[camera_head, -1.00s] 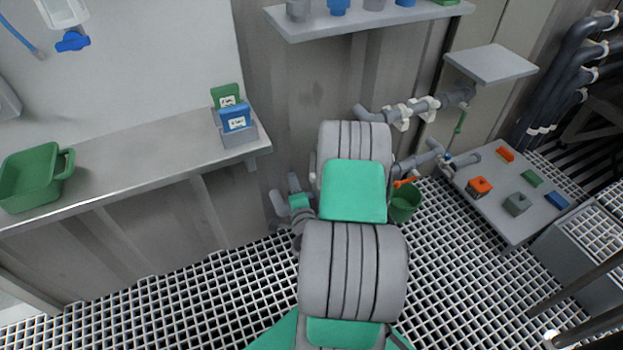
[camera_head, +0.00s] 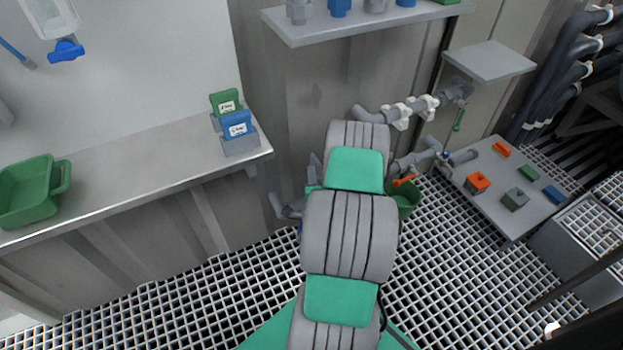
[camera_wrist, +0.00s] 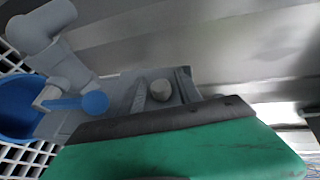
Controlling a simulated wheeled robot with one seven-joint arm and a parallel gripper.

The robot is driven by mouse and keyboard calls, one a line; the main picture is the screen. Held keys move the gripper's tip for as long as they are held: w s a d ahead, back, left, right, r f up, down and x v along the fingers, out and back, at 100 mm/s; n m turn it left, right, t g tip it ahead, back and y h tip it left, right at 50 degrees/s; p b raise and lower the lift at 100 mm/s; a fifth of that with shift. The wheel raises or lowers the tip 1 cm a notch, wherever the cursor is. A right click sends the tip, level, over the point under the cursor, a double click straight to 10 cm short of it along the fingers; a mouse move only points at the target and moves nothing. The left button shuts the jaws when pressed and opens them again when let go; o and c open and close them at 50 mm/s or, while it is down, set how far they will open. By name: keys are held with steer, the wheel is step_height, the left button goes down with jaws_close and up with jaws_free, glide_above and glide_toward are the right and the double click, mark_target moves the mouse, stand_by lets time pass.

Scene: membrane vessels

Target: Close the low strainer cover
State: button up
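In the wrist view, a grey fitting with a round knob (camera_wrist: 160,90), which may be the low strainer and its cover, sits just beyond my gripper. Its lower part is hidden, and I cannot tell how far the cover is open. A green block with a black edge, part of my gripper (camera_wrist: 165,130), fills the bottom of that view. The finger opening does not show clearly. In the head view, my arm hides the gripper and most of the low pipework; a grey pipe piece (camera_head: 286,208) shows left of the arm.
The wrist view shows a blue-handled valve (camera_wrist: 95,102), a grey pipe (camera_wrist: 65,65) and a blue bucket (camera_wrist: 15,105). In the head view, a green bucket (camera_head: 407,200) and an orange lever (camera_head: 403,181) are right of my arm. A metal bench (camera_head: 150,165) stands left, a low table (camera_head: 490,203) right.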

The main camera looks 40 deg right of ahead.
jaws_close()
stand_by(1.2)
